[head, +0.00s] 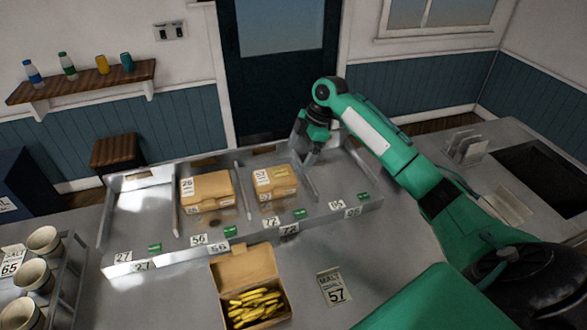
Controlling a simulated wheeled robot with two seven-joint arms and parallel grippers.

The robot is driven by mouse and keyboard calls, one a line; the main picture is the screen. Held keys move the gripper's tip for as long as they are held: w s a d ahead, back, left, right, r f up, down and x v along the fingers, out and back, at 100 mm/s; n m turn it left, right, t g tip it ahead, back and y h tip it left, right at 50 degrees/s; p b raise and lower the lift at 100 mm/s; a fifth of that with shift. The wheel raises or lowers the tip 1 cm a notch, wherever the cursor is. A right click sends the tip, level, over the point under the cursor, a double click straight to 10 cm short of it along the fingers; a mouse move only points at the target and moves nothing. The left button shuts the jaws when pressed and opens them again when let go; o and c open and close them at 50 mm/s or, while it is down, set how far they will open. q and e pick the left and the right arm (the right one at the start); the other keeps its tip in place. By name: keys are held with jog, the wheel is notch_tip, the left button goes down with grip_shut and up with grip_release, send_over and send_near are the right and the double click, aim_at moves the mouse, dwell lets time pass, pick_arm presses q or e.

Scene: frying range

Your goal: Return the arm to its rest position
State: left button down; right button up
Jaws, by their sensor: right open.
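My right arm reaches in from the right, and its gripper (310,157) hangs over the back of the metal divided tray (142,262). The gripper is open with its fingers pointing down, and I see nothing held between them. It is to the right of a closed box labelled 57 (276,182) and looks apart from it. Another closed box (207,189) stands in the compartment to the left. An open box (245,268) with yellow fries sits on the counter in front of the tray. My left gripper is not in view.
A label card marked 57 (333,287) lies right of the open box. A rack with several cups (43,240) stands at the left. A card holder (466,147) and a dark recessed panel (545,175) are at the right. A wall shelf (85,82) holds bottles.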

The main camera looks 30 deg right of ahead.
jog(key=shift+s+d+r, duration=0.1)
jog(key=shift+d+r, duration=0.15)
jog(key=shift+r, duration=0.4)
